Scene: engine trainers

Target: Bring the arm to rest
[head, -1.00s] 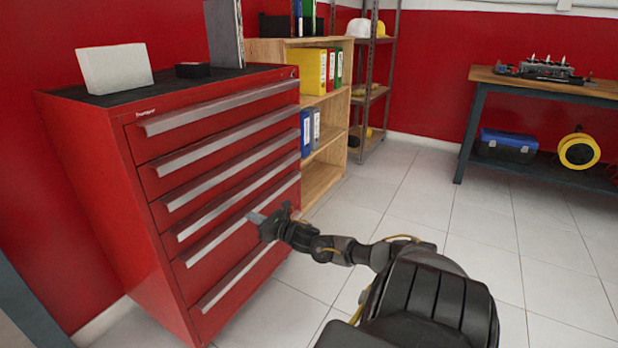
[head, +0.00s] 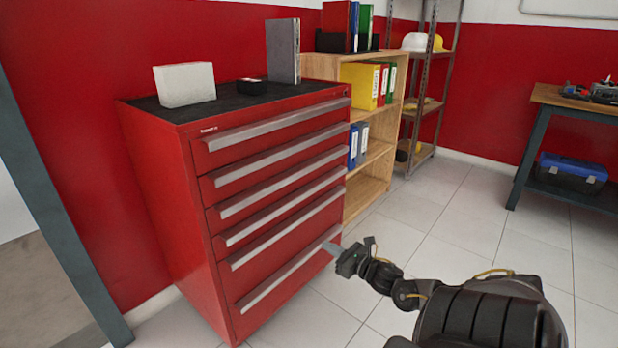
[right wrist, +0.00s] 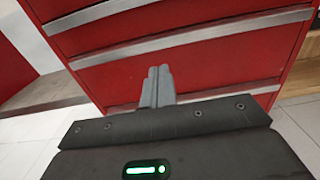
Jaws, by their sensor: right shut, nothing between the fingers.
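My right arm (head: 480,305) reaches in from the lower right in the head view, with its elbow bent. My right gripper (head: 333,249) is shut and empty, in front of the lower drawers of the red tool cabinet (head: 160,205). In the right wrist view the closed fingers (right wrist: 157,87) point at the red drawer fronts (right wrist: 215,82). I cannot tell whether the fingertips touch a drawer. All the drawers look closed. My left gripper is not in view.
A wooden shelf with binders (head: 375,187) stands right of the cabinet, then a metal rack (head: 440,110) with helmets. A workbench (head: 565,108) with a blue toolbox (head: 570,172) is at the right. A dark upright frame (head: 60,220) is at the left. Tiled floor (head: 440,220) between is clear.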

